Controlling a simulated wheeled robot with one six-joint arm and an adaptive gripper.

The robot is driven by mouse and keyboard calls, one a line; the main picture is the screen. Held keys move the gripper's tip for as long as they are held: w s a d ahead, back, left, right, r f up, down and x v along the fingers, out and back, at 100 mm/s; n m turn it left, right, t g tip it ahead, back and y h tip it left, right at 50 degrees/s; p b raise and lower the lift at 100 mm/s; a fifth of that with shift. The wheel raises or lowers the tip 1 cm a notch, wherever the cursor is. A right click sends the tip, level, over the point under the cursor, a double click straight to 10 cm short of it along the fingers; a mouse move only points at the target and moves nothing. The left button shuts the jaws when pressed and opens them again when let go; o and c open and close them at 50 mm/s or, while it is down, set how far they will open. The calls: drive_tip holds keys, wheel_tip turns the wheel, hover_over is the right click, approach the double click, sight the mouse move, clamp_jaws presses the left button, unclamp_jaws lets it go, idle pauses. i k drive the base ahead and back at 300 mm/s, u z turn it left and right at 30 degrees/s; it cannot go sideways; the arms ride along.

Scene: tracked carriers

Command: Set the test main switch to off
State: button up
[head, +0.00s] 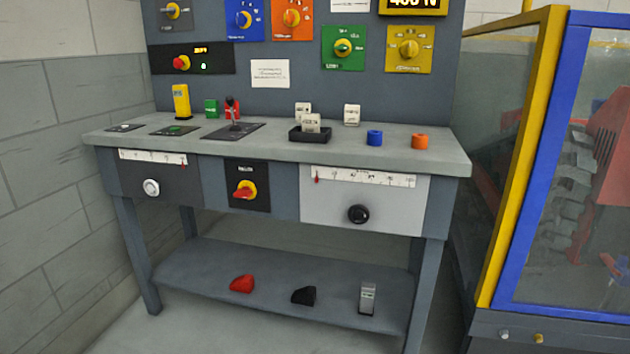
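One red knob (181,64) is on a black plate (220,60) low on the upright panel, beside a small lit yellow text and a white dot. The other, a red handle (244,191), is on a black plate (262,173) in the bench front; its handle is tilted. The lettering is too small to tell which is the test main switch. My gripper is not in view.
The grey bench (420,150) holds a joystick (232,112), a black tray (307,136), blue (375,137) and orange (419,141) rings and small blocks. More coloured dials fill the panel (225,90). A yellow-and-blue framed enclosure (545,150) stands right. Floor shows in front.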

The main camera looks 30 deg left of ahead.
sight(245, 192)
drive_tip(key=u, duration=1.65)
